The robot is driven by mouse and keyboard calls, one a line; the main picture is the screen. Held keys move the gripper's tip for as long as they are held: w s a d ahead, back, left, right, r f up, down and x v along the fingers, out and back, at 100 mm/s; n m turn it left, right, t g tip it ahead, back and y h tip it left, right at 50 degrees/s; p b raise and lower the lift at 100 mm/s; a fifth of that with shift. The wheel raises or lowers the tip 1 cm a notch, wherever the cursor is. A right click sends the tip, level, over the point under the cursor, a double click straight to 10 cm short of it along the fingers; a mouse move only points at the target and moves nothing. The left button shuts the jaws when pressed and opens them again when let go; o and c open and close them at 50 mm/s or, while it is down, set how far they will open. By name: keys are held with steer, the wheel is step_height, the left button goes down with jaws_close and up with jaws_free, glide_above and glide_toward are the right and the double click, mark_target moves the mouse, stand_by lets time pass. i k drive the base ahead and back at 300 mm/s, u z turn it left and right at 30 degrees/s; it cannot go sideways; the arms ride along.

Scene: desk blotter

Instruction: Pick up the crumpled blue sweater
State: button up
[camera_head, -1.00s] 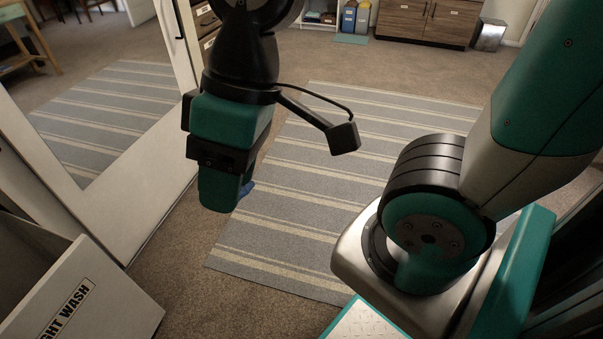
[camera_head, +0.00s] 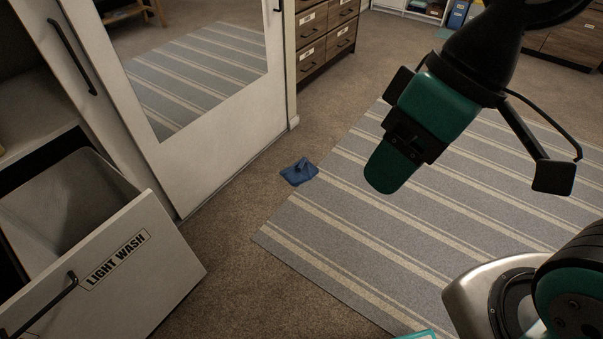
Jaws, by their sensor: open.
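The crumpled blue sweater (camera_head: 299,172) lies in a small heap on the brown carpet, at the left edge of the striped rug. It is fully in view, between the mirrored door and the rug. My gripper (camera_head: 390,168) hangs above the rug to the right of the sweater in the picture, pointing down and apart from it. It is open, and I see nothing held in it. Its fingers show side-on, so the gap between them is hidden.
An open pull-out bin labelled LIGHT WASH (camera_head: 118,258) juts out at the lower left. A white mirrored door (camera_head: 200,165) stands behind it. A drawer cabinet (camera_head: 328,38) is at the back. Carpet (camera_head: 235,235) between bin and rug is clear.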

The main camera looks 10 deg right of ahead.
mark_target(303, 171)
steer(key=z, duration=0.3)
steer(key=i, duration=1.9)
steer(key=u, duration=0.55)
